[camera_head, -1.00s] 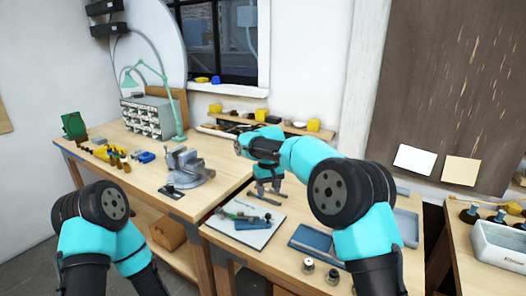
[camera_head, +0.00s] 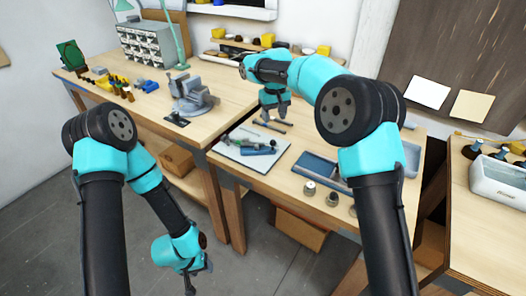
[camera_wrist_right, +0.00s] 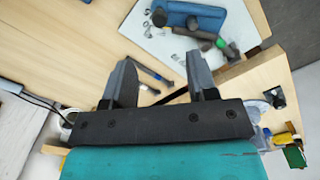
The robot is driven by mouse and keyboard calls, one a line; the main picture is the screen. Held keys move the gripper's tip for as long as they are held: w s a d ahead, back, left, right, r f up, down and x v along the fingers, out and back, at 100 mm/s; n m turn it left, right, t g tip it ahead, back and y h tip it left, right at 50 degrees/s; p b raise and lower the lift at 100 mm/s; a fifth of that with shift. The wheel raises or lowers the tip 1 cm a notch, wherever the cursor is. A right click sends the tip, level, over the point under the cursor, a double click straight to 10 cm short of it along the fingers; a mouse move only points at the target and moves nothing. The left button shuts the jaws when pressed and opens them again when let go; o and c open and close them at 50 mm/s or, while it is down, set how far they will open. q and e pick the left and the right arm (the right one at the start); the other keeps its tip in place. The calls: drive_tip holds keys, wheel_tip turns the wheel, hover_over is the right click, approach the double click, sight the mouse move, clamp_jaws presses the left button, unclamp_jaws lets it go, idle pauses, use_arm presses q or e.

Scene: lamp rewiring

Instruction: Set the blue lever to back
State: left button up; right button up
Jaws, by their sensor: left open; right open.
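A blue elongated part (camera_head: 258,150) lies on the white board (camera_head: 232,153) on the right-hand bench. It also shows in the right wrist view (camera_wrist_right: 190,14), beside grey cylinders and a green tip. I cannot tell if this part is the blue lever, and no other lever is clear. My right gripper (camera_head: 274,114) is open and empty above the bench, behind the board in the head view. Its two fingers (camera_wrist_right: 160,68) are apart in the right wrist view. My left gripper (camera_head: 195,283) is open, low in front of the benches, away from the board.
Dark thin tools (camera_head: 272,126) lie under my right gripper. A blue tray (camera_head: 316,168) and small metal cylinders (camera_head: 309,188) are right of the board. A grey vise (camera_head: 190,95) stands on the left bench.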

drive_tip(key=shift+a, duration=0.1)
idle(0.5)
